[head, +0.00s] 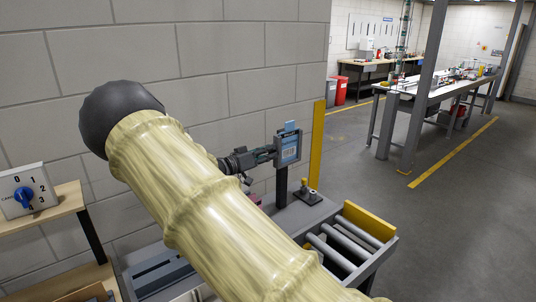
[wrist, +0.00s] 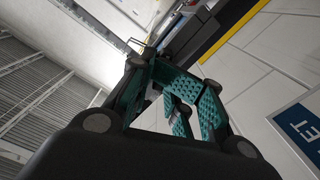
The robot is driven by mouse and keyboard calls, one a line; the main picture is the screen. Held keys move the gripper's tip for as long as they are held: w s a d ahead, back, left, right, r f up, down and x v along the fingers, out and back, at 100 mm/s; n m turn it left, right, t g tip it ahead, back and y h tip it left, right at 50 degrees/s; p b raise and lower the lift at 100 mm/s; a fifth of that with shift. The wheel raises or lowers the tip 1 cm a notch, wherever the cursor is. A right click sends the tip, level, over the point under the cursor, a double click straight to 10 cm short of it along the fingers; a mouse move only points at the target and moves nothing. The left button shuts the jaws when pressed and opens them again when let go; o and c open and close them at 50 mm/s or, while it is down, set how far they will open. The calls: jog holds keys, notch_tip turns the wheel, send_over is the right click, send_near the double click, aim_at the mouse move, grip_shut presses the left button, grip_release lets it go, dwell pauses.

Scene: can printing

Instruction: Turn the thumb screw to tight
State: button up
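I cannot make out a thumb screw for certain in either view. In the head view, a dark printer-like unit (head: 250,160) sits against a grey panel with a pale blue label (head: 289,149) on a dark post. A small post with a dark knob (head: 308,191) stands on a plate beside it. My gripper (wrist: 170,85) shows in the wrist view with teal textured pads; it looks open, with nothing visible between the fingers. Dark equipment (wrist: 190,35) shows beyond the fingertips, at a distance I cannot judge. My cream arm crosses the head view and hides part of the station.
A roller conveyor (head: 345,244) with a yellow side guard (head: 369,222) lies at the lower right. A yellow post (head: 316,150) stands behind it. A dial box with a blue knob (head: 26,195) is at the far left. A blue sign (wrist: 305,125) is on the wall. Open floor lies right.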

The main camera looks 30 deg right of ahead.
jog(key=shift+o, duration=0.6)
jog(key=shift+d, duration=0.1)
jog(key=a+p, duration=0.2)
jog(key=a, duration=1)
jog(key=shift+s+a, duration=0.2)
jog(key=shift+s, duration=0.25)
dwell(0.7)
jog(key=shift+f, duration=0.1)
dwell(0.4)
jog(key=s+a, duration=0.1)
jog(key=a, duration=1.1)
